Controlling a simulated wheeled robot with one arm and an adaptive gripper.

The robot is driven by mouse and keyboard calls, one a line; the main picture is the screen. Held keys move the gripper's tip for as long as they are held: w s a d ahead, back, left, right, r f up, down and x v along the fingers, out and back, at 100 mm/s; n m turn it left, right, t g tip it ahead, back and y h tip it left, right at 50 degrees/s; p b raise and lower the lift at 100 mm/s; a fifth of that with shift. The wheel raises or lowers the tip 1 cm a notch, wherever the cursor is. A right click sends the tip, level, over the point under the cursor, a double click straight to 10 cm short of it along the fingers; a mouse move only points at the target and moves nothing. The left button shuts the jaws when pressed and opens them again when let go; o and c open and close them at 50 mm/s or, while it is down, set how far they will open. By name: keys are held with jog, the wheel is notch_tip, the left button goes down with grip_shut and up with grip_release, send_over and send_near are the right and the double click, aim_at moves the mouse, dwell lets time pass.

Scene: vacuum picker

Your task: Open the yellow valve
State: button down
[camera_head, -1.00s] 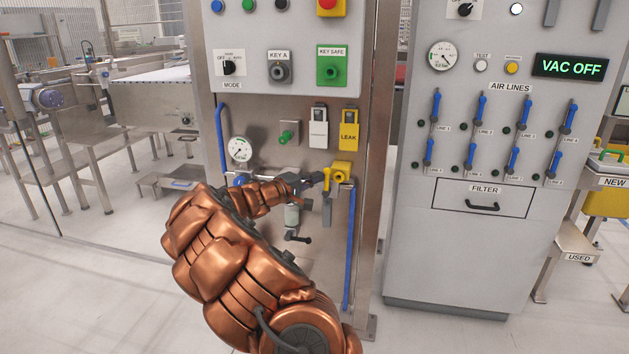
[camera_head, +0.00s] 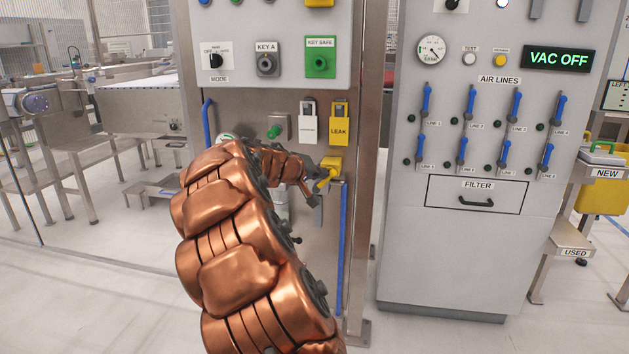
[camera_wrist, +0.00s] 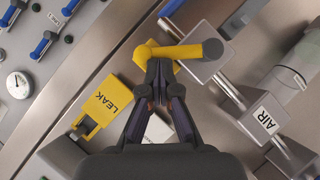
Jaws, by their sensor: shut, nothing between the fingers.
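My gripper (camera_wrist: 159,68) is shut and empty. Its fingertips overlap the handle's near edge by the left elbow; whether they touch it I cannot tell. In the head view, my gripper (camera_head: 311,186) is just left of and below the valve, and my copper arm hides parts of the panel.
The LEAK tag (camera_wrist: 107,101) hangs close to my fingers' left in the wrist view. A pipe with an AIR label (camera_wrist: 266,119) is at right. A blue pipe (camera_head: 342,250) runs down below the valve. The VAC OFF cabinet (camera_head: 450,250) stands at right. Floor in front is clear.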

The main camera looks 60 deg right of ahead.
jog(key=shift+s+d+f+m+t+y+b, duration=0.25)
jog(key=shift+s+f+m+t+y+b, duration=0.35)
jog(key=shift+m+t, duration=0.3)
jog(key=shift+s+d+f+m+t+y+b, duration=0.2)
jog(key=shift+s+f+m+t+y+b, duration=0.25)
jog(key=shift+s+m+t+b, duration=0.35)
jog(key=shift+s+d+f+m+t+y+b, duration=0.25)
jog(key=shift+s+f+m+t+y+b, duration=0.25)
jog(key=shift+m+t, duration=0.5)
jog(key=shift+f, duration=0.1)
jog(key=r, duration=0.1)
jog(key=r+p, duration=0.1)
jog(key=r, duration=0.1)
jog(key=a+r+p, duration=0.1)
jog(key=shift+s+r, duration=0.25)
jog(key=shift+r, duration=0.1)
jog(key=p, duration=0.3)
send_near(336, 173)
jog(key=a, duration=0.2)
jog(key=shift+s+a+r, duration=0.25)
jog(key=shift+s+r, duration=0.1)
jog(key=shift+r, duration=0.1)
